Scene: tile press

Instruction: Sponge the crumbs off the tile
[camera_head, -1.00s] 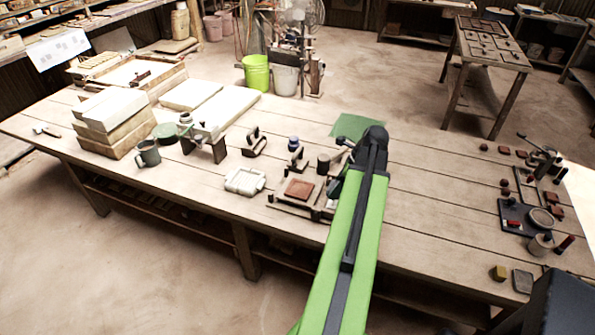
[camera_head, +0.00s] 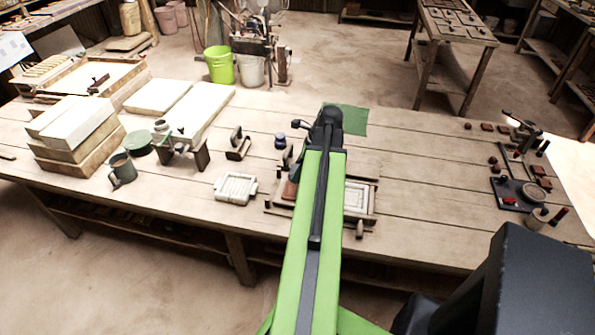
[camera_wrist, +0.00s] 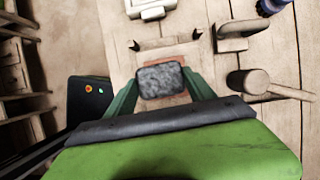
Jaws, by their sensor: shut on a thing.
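My gripper (camera_wrist: 163,92) shows in the wrist view with green fingers on either side of a dark grey, speckled sponge (camera_wrist: 162,80), and is shut on it. The reddish tile (camera_wrist: 184,63) lies beneath the sponge, with only its edges showing. I cannot tell whether the sponge touches it. In the head view a sliver of the tile (camera_head: 290,190) shows left of my arm, in the wooden press frame (camera_head: 366,218). My arm hides the gripper and sponge there. No crumbs can be made out.
A white mould (camera_head: 235,187) lies left of the press. A wooden mallet-like tool (camera_wrist: 250,82) is at the right in the wrist view.

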